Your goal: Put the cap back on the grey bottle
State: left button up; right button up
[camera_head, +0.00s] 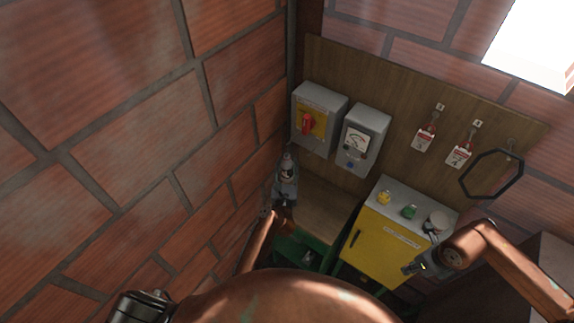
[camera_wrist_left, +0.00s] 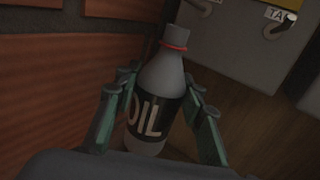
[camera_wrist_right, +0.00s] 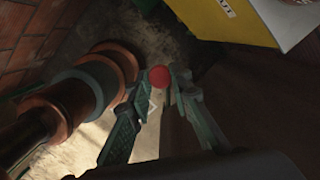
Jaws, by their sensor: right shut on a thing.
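The grey bottle (camera_wrist_left: 154,80), with a dark OIL label and a red ring at its neck, stands between the fingers of my left gripper (camera_wrist_left: 160,85). The fingers lie against both its sides. In the head view my left gripper (camera_head: 285,196) holds the bottle (camera_head: 287,163) near the brick wall, at the left of the wooden bench. My right gripper (camera_wrist_right: 160,84) is shut on a small round red thing, which looks like the cap (camera_wrist_right: 160,77). In the head view my right gripper (camera_head: 413,268) is in front of the yellow cabinet, well apart from the bottle.
The yellow cabinet (camera_head: 378,247) stands right of the bench (camera_head: 322,212), with yellow and green items and a pale round thing on top. A switch box (camera_head: 318,118), a gauge box (camera_head: 362,139) and red tags (camera_head: 424,139) are on the back board. The brick wall (camera_head: 160,130) is close on the left.

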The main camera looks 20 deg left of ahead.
pick_arm(q)
grip_shut()
dwell(0.5)
